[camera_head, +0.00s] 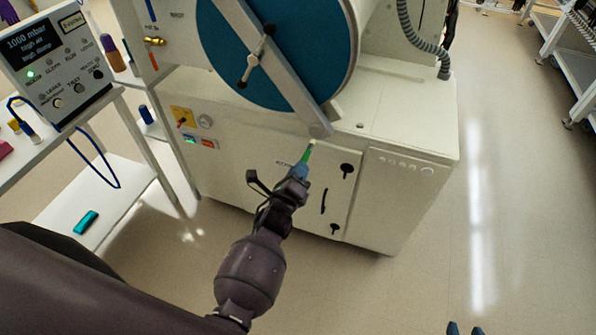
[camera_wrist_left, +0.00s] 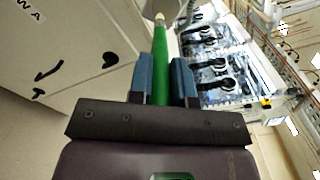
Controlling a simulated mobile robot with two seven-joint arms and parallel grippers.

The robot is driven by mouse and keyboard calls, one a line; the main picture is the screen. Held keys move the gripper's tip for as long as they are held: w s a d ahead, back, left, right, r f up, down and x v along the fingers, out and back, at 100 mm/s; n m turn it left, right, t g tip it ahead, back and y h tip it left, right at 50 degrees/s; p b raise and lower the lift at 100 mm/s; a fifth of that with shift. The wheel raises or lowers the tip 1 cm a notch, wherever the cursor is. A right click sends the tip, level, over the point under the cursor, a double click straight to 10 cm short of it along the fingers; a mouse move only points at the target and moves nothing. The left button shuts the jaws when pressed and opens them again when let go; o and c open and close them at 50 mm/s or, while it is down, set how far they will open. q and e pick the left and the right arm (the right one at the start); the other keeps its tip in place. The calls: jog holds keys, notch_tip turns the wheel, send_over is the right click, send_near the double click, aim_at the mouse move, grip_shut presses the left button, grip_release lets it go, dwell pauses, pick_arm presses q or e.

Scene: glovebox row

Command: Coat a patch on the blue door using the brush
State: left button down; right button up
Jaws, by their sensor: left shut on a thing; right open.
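The blue door (camera_head: 235,50) is a round disc on the front of the white machine, crossed by a diagonal grey bar (camera_head: 275,65) with a handle. My left gripper (camera_head: 301,169) is below the door, in front of the white cabinet. It is shut on the green handle of the brush (camera_head: 308,153). The brush points up, its pale tip near the lower end of the bar; I cannot tell whether it touches. In the left wrist view the brush (camera_wrist_left: 160,60) stands between the two blue fingers (camera_wrist_left: 161,82). My right gripper (camera_head: 465,329) shows only its fingertips at the bottom edge, open.
A white cabinet (camera_head: 400,205) with black latches carries the machine. A white trolley (camera_head: 75,200) with a pressure display (camera_head: 52,60) and a blue cable stands at the left. A teal block (camera_head: 86,222) lies on its lower shelf.

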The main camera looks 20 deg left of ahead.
pick_arm(q)
jog(key=shift+w+b, duration=0.5)
jog(key=shift+w, duration=0.45)
dwell(0.3)
jog(key=shift+d, duration=0.1)
